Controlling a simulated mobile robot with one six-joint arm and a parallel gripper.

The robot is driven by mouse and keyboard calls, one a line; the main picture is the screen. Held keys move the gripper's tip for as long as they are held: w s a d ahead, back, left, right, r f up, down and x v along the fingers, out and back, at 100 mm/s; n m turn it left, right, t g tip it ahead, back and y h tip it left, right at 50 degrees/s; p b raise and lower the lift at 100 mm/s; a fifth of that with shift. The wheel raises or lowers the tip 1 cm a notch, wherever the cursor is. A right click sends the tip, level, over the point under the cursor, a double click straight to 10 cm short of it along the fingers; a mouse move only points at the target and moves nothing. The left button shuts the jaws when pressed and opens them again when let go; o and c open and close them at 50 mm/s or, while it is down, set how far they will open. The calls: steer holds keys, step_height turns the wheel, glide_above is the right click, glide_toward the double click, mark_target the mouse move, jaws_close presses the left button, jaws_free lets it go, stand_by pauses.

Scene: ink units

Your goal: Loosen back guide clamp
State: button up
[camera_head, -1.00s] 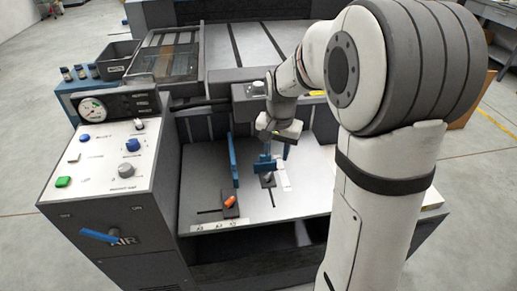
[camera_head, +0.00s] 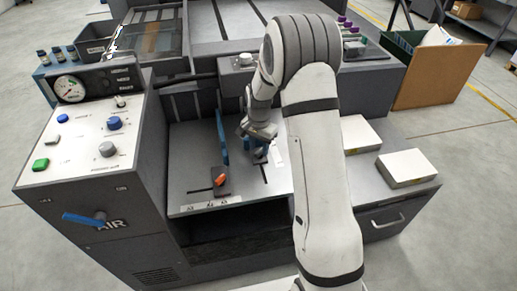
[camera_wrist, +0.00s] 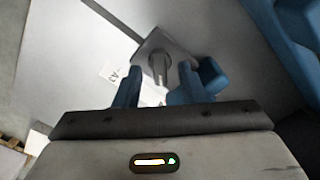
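A grey clamp lever (camera_wrist: 159,68) on a square grey base shows in the wrist view, on the pale feed deck. My gripper (camera_wrist: 165,88) has two blue fingers set apart, with the lever between them in the picture. Whether either finger touches it, I cannot tell. A large blue guide part (camera_wrist: 288,45) lies at the right of that view. In the head view my gripper (camera_head: 261,151) is low over the deck, and it and my arm hide most of this clamp. Another clamp with an orange handle (camera_head: 221,181) sits nearer the front edge.
An upright blue guide plate (camera_head: 222,134) stands left of my gripper. The control panel (camera_head: 82,138) rises at the left, with a blue air lever (camera_head: 84,219) on its front. White paper stacks (camera_head: 406,167) lie on the right. The deck's front left is mostly clear.

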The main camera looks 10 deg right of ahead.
steer(key=shift+f, duration=0.45)
steer(key=shift+c, duration=0.4)
jaws_close()
